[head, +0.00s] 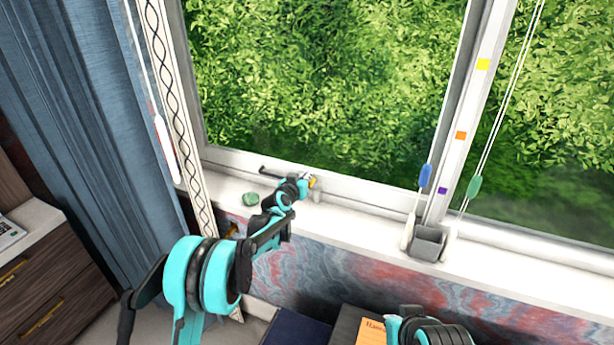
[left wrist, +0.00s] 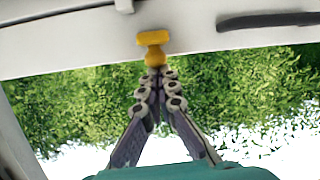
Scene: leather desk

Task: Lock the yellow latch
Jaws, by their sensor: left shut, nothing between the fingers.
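The yellow latch (left wrist: 153,46) is on the white window frame in the left wrist view, a short bar on a rounded stem. In the head view only a small yellow bit of the latch (head: 313,182) shows beside my gripper. My left gripper (head: 304,178) is at the bottom rail of the window, shut and empty. In the left wrist view its fingertips (left wrist: 158,72) meet right at the latch's stem; I cannot tell whether they touch it. My right gripper's fingers are not in view; only a teal and black part of mine shows at the bottom edge.
A dark window handle (head: 278,171) lies along the rail behind my gripper. A green lump (head: 250,199) and a grey box (head: 428,242) stand on the white sill (head: 365,216). Blind cords with a blue pull (head: 425,175) hang at right. A blue curtain (head: 85,120) hangs at left.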

